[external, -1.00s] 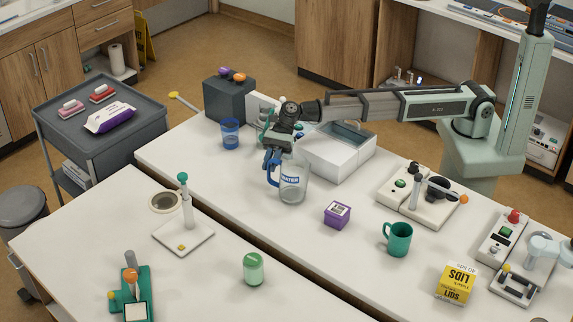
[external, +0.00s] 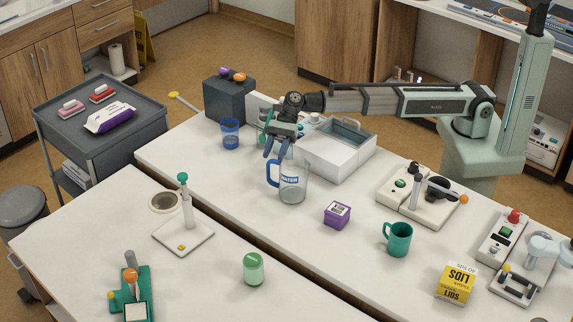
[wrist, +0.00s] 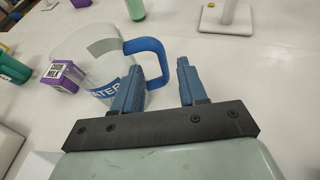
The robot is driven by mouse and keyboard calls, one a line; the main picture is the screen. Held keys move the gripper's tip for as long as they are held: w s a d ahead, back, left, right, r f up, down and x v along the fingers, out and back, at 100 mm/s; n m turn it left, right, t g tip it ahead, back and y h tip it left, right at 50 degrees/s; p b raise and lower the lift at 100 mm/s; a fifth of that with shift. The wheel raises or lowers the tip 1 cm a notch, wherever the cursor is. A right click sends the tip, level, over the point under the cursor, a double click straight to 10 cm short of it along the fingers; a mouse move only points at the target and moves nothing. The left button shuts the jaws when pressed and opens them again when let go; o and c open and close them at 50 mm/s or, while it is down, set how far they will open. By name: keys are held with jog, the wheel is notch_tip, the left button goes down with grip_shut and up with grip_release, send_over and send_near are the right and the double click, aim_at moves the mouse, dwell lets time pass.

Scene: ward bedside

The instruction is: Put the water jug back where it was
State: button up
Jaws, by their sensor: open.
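The water jug (external: 293,184) is clear with a blue handle and a blue "WATER" label, and it stands upright on the white table. It also shows in the wrist view (wrist: 88,55), with its handle (wrist: 150,50) toward the fingers. My gripper (external: 276,152) is just above and behind the jug's handle in the external view. In the wrist view my gripper (wrist: 158,82) is open and empty, with its left finger overlapping the jug's side. I cannot tell whether that finger touches the jug.
A purple box (external: 337,214) and a green mug (external: 398,238) stand right of the jug. A white bin (external: 338,158) is behind it. A blue cup (external: 230,134) stands to the left. A gap (external: 255,248) separates the two tables. Table around the jug's front is clear.

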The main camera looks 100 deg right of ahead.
jog(key=v, duration=0.7)
jog(key=shift+s+d, duration=0.15)
jog(key=shift+d, duration=0.1)
jog(key=shift+r, duration=0.15)
